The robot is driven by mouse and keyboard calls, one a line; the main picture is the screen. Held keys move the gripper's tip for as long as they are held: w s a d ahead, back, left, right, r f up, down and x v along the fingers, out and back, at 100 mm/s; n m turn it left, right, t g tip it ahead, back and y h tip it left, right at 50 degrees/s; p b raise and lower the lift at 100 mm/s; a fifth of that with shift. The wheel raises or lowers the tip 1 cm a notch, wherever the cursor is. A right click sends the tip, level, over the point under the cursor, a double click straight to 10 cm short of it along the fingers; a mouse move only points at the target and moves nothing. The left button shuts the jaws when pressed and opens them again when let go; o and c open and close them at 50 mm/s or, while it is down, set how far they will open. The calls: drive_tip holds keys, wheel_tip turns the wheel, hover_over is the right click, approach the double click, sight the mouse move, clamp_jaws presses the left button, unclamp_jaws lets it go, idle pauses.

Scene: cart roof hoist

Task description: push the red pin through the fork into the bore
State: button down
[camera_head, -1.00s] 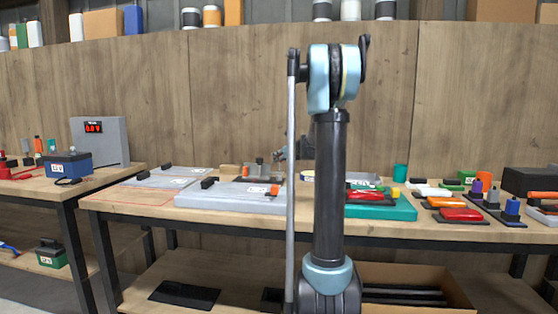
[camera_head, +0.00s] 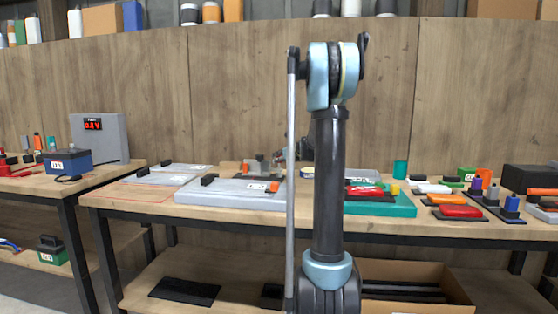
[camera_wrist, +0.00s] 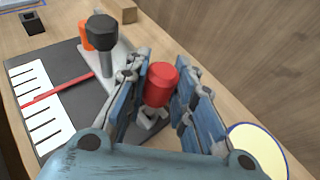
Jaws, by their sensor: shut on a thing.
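In the wrist view, the red pin (camera_wrist: 162,80) has its round head between the two blue-grey pads of my gripper (camera_wrist: 164,92). The gripper is shut on it. Pale grey prongs (camera_wrist: 152,116), seemingly the fork, show just below the pin head. The pin's lower end and the bore are hidden, so I cannot tell how deep the pin sits. In the head view, my arm hides most of the gripper, and the pin cannot be made out.
A black knob on a grey post (camera_wrist: 103,35) stands left of the fingers, beside an orange block (camera_wrist: 84,33). A white scale plate (camera_wrist: 38,108) with a red pointer (camera_wrist: 60,90) lies left. A round pale-yellow lid-like thing (camera_wrist: 258,150) is at lower right. A wooden wall (camera_wrist: 240,45) rises behind.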

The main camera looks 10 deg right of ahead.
drive_tip(key=shift+f, duration=1.4)
drive_tip(key=c, duration=1.3)
unclamp_jaws()
drive_tip(key=v, duration=1.2)
drive_tip(key=shift+f, duration=0.1)
